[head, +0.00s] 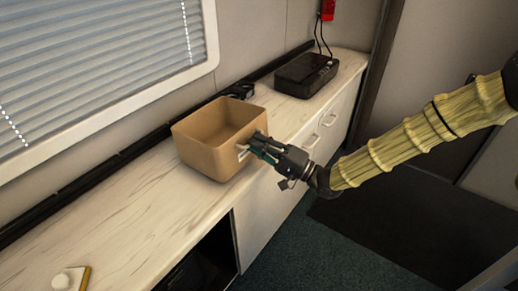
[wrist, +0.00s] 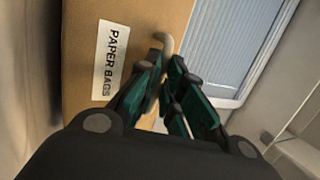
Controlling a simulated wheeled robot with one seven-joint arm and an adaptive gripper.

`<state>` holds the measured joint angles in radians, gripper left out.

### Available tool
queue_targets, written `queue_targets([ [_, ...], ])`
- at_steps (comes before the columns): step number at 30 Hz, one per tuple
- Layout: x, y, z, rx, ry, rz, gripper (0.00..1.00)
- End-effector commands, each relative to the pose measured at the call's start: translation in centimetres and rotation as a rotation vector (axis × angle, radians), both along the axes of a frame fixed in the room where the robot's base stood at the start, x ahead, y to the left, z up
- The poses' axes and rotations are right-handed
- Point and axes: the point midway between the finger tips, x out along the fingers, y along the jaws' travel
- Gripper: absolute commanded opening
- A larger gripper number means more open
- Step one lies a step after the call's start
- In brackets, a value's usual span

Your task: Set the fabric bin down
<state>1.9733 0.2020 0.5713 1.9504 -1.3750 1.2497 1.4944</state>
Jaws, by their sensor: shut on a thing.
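The fabric bin (head: 212,155) is a tan, open-topped box at the counter, and it looks empty inside. In the head view I cannot tell whether its base touches the counter (head: 135,205). In the wrist view the bin (wrist: 150,20) fills the upper middle, with a white label (wrist: 109,60) reading "PAPER BAGS". The bin's underside is hidden.
A black device (head: 306,75) with cables stands on the counter's far end. A small black item (head: 242,90) lies behind the bin. A white knob on a small board (head: 70,280) is at the near left. The counter between the bin and that board is clear.

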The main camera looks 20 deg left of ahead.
Motion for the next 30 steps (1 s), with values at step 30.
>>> queue_targets([
  [30,-0.2,-1.9,-2.2,0.0,0.0,-0.003,0.31],
])
